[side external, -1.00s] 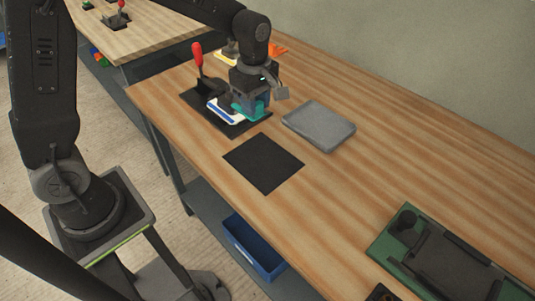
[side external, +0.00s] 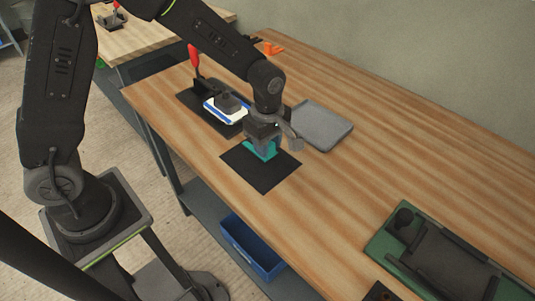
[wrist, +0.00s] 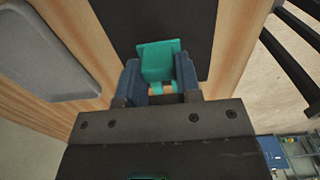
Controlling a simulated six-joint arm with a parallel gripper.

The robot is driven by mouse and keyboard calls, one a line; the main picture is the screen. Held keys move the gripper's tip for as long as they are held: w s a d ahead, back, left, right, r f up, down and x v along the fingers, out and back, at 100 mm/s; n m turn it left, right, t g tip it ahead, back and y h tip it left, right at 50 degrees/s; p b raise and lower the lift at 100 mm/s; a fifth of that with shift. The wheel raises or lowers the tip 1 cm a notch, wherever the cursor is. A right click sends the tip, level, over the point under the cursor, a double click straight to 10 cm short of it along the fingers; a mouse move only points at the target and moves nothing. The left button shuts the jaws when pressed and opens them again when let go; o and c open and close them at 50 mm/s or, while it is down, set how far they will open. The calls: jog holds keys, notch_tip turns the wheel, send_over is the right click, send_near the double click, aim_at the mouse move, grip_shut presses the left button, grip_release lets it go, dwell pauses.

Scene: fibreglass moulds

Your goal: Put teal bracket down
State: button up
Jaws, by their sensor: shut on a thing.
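The teal bracket (side external: 263,148) is between the fingers of my gripper (side external: 264,145), over the black mat (side external: 265,183). In the wrist view the bracket (wrist: 158,60) shows as a teal plate between two blue-grey fingers (wrist: 160,82), with the dark mat (wrist: 160,18) beyond it. My gripper is shut on the bracket and points down. The bracket is low over the mat's upper part; I cannot tell whether it touches the mat. The gripper hides part of the bracket.
A black fixture with a red-handled clamp (side external: 194,57) holds a blue-and-white piece (side external: 222,110) behind the mat. A grey tray (side external: 322,126) lies close to the right of the gripper. A green fixture (side external: 380,247) stands at the lower right. Bare wooden tabletop lies between mat and green fixture.

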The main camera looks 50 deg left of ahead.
jog(key=shift+f, duration=2.05)
jog(key=o, duration=1)
jog(key=shift+f, duration=0.1)
jog(key=shift+c, duration=0.2)
